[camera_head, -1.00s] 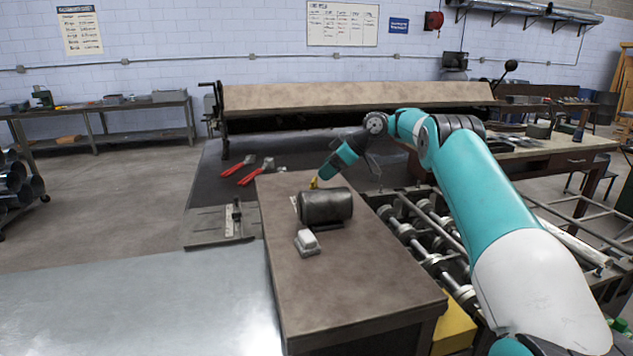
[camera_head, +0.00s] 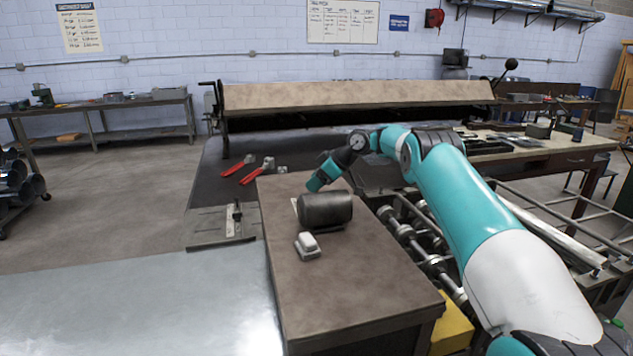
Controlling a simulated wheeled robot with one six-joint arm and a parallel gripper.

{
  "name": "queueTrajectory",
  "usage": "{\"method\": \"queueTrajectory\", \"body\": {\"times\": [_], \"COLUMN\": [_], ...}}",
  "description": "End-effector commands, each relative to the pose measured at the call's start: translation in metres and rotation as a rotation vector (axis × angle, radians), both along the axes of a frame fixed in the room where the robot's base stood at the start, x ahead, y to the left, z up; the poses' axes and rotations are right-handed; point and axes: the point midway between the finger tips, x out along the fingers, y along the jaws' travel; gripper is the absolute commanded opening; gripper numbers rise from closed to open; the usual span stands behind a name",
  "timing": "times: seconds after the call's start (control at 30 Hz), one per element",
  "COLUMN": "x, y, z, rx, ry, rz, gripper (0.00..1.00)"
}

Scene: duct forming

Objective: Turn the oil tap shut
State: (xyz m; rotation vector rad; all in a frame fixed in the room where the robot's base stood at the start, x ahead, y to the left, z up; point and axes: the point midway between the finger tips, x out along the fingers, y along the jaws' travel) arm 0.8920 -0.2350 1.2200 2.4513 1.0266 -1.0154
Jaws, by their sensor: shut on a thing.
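My gripper (camera_head: 312,187) is at the end of the teal arm, low over the far part of the brown-topped bench, just behind the dark motor-like cylinder (camera_head: 326,209). It is shut on the oil tap, which my wrist and the cylinder hide from this view. The fingers are hidden too, so the tap's handle angle cannot be seen.
A small grey block (camera_head: 307,246) sits on the brown bench (camera_head: 335,290) in front of the cylinder. Red-handled tools (camera_head: 240,167) lie on the dark table to the left. A roller frame (camera_head: 425,240) runs along the right side. The bench front is clear.

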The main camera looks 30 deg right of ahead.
Motion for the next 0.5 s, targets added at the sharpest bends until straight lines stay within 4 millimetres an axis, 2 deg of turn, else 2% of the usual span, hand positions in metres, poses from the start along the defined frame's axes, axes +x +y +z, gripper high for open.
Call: {"method": "queueTrajectory", "body": {"times": [0.23, 0.5], "x": [0.0013, 0.0006], "y": [-0.0002, 0.0002], "z": [-0.0057, -0.0021], "rx": [-0.001, -0.001], "ry": [-0.003, -0.006], "rz": [-0.047, -0.125], "gripper": [0.23, 0.23]}}
